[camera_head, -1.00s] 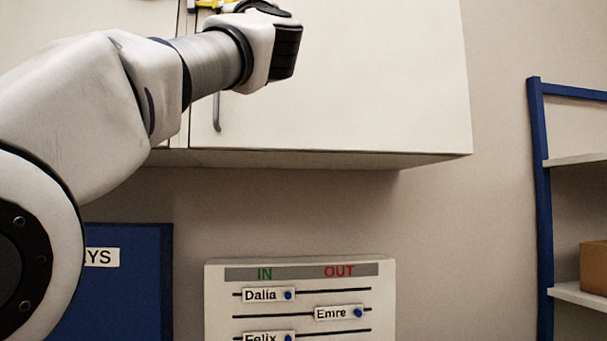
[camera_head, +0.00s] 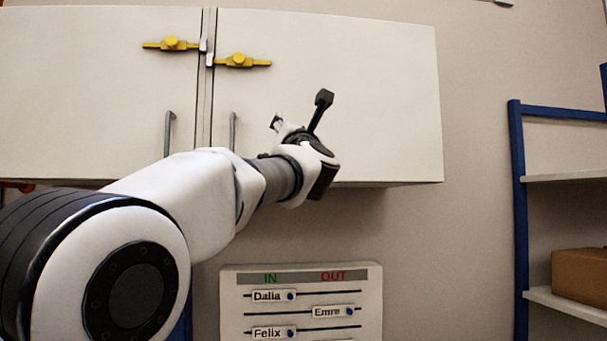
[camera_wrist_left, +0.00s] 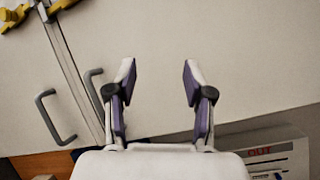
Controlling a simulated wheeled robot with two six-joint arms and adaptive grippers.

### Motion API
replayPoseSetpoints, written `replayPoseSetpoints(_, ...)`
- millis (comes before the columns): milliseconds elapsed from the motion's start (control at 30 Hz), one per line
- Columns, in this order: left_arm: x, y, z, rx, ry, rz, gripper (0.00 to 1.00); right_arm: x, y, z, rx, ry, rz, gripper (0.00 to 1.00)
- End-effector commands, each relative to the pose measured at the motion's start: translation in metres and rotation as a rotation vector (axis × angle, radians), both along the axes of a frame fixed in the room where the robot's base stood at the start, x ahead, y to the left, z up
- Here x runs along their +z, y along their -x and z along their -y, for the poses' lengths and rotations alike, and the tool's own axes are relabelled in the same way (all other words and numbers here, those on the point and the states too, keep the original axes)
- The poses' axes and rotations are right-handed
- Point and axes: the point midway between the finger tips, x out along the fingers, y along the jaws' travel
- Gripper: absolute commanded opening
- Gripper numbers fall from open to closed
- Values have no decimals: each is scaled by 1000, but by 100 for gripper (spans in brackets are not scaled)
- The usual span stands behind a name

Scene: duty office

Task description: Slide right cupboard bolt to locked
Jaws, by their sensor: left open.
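The right cupboard bolt (camera_head: 238,61) is a yellow bar with a round knob, level near the top left of the right cupboard door (camera_head: 340,75). Its left end lies by a small pale keeper (camera_head: 210,59) at the door seam; I cannot tell whether it enters it. In the left wrist view the bolt (camera_wrist_left: 62,4) is partly cut off at the top left. My left gripper (camera_head: 300,110) is open and empty in front of the right door, to the right of and below the bolt, and apart from it. The open fingers show in the wrist view (camera_wrist_left: 158,82). My right gripper is not seen.
A similar yellow left bolt (camera_head: 172,43) sits on the left door (camera_head: 85,95). Two grey handles (camera_head: 233,133) flank the seam lower down. An IN/OUT board (camera_head: 300,305) hangs below the cupboard. A blue-framed shelf (camera_head: 517,200) with a cardboard box (camera_head: 580,272) stands at right.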

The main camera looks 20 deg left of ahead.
Motion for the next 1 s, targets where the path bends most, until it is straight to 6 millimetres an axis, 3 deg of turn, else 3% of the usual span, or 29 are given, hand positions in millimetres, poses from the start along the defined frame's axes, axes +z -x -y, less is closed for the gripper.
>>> replayPoseSetpoints(300, -70, -41, -3, 54, -119, -181, 52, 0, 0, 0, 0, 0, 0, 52)
replayPoseSetpoints(500, -101, -55, -4, 75, -174, -256, 52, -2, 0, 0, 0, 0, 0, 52)
replayPoseSetpoints(1000, -109, -58, -4, 79, -187, -276, 52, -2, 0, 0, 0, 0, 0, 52)
